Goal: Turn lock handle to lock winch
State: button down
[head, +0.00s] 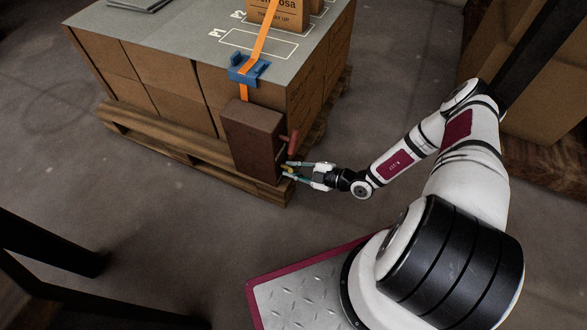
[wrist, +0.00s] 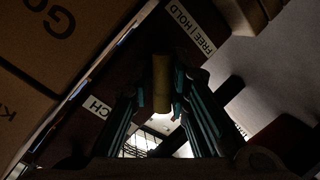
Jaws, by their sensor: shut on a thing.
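The winch (head: 252,140) is a dark brown box at the near corner of the loaded pallet, below an orange strap (head: 244,92). A red crank grip (head: 293,142) sticks out of its right side. The lock handle (wrist: 161,82) is a dull yellow bar in the wrist view, between the two fingers. A white label (wrist: 188,27) beside it reads "FREE | HOLD". My gripper (head: 289,170) is at the lower right side of the winch, shut on the lock handle; it also shows in the wrist view (wrist: 163,100). The handle's base is dark and hard to make out.
Cartons under a grey sheet (head: 190,45) stand on a wooden pallet (head: 180,150). A blue corner guard (head: 247,70) sits under the strap. More cartons (head: 510,50) stand at the upper right. The floor (head: 190,235) in front of the pallet is clear.

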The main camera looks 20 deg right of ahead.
jog(key=shift+s+f, duration=0.15)
jog(key=shift+f, duration=0.1)
jog(key=c, duration=1.6)
grip_release()
jog(key=shift+o, duration=0.2)
jog(key=shift+r, duration=0.1)
jog(key=v, duration=1.2)
